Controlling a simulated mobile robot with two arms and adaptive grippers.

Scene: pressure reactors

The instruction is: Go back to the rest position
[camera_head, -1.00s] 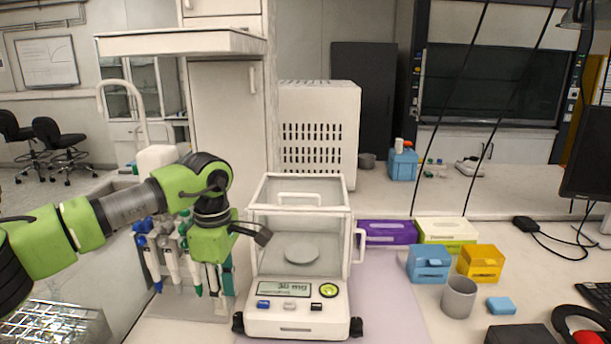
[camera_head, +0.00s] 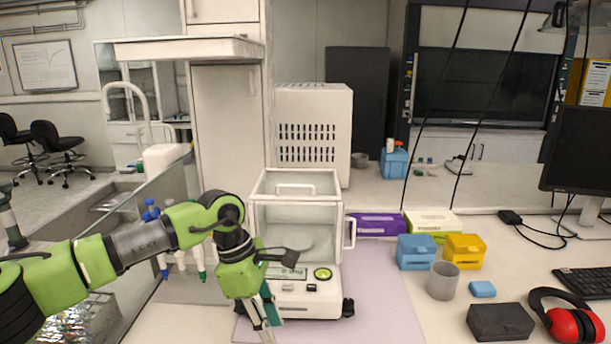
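My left arm comes in from the left, bent at the elbow, and its green gripper (camera_head: 262,318) hangs in front of the left part of the balance (camera_head: 308,296). The gripper points down and its tips lie near the lower picture edge. I cannot tell how far its fingers are apart or whether they hold anything. The balance has a glass draft shield and a lit display, partly hidden by the gripper. My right gripper is not in view.
Several pipettes (camera_head: 201,262) hang behind my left arm. To the right stand a blue box (camera_head: 416,252), a yellow box (camera_head: 465,250), a grey cup (camera_head: 442,281), a black box (camera_head: 499,322) and red ear muffs (camera_head: 572,322). The lilac mat (camera_head: 385,300) is bare right of the balance.

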